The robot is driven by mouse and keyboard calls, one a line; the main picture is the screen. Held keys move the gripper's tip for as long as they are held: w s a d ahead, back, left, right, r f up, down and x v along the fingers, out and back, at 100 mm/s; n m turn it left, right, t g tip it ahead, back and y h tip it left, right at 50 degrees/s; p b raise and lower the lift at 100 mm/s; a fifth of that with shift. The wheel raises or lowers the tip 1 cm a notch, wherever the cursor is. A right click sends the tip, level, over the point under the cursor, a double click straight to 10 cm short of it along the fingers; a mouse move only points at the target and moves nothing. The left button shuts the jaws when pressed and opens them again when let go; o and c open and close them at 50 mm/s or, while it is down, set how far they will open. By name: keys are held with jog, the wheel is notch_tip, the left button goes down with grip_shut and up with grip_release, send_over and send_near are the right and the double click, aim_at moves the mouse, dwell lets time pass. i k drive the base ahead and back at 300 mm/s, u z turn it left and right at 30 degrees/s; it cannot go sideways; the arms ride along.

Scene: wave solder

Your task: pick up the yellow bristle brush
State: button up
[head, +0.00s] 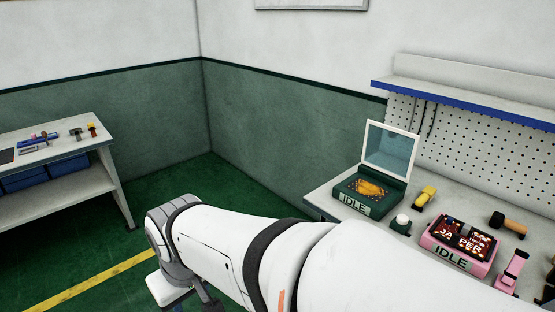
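A small yellow object with a dark lower end (426,196), which looks like the yellow bristle brush, lies on the right workbench. It sits just right of the green machine and behind the pink one. Its bristles are too small to make out. The arm's end drops out of the bottom edge, so my gripper's fingertips do not show.
The workbench (325,201) holds a green IDLE machine (366,207) with its clear lid raised, a white-topped bottle (402,222), a pink IDLE machine (458,248), a brown-handled tool (508,222) and a pink tool (512,270). A side table (60,150) with tools stands left.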

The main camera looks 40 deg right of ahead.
aim_at(428, 193)
jog(key=i, duration=1.15)
jog(key=z, duration=3.6)
jog(key=i, duration=1.5)
